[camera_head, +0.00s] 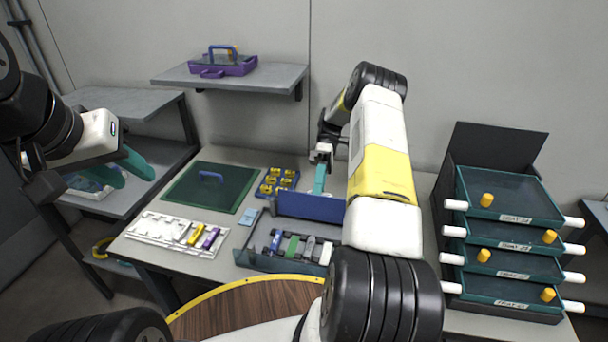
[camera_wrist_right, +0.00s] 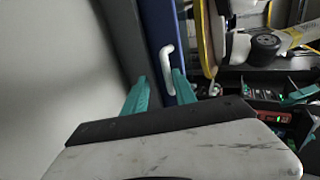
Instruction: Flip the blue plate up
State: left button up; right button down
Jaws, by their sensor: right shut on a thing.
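The blue plate (camera_head: 308,207) stands tilted up along the back of a dark tray (camera_head: 283,264) on the table in the head view. In the right wrist view the blue plate (camera_wrist_right: 161,25) is a long upright strip with a white handle (camera_wrist_right: 168,58). My right gripper (camera_head: 320,178) is at the plate's upper edge; its teal fingers (camera_wrist_right: 161,92) lie either side of the handle and are shut on it. The exact contact is partly hidden. My left gripper (camera_head: 126,170) is open and empty, left of the table.
Several coloured parts (camera_head: 292,245) lie in the tray. A green mat (camera_head: 185,196), a white holder (camera_head: 160,232) and a yellow-fitted block (camera_head: 277,182) lie to its left. A rack of stacked trays (camera_head: 510,215) stands right. A shelf (camera_head: 285,75) with a purple box (camera_head: 222,66) is behind.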

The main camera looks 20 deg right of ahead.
jog(key=shift+w+d+f, duration=0.25)
jog(key=shift+d+f, duration=0.1)
jog(key=shift+f, duration=0.05)
jog(key=c, duration=1.5)
grip_release()
jog(key=shift+w, duration=0.1)
jog(key=shift+r, duration=0.1)
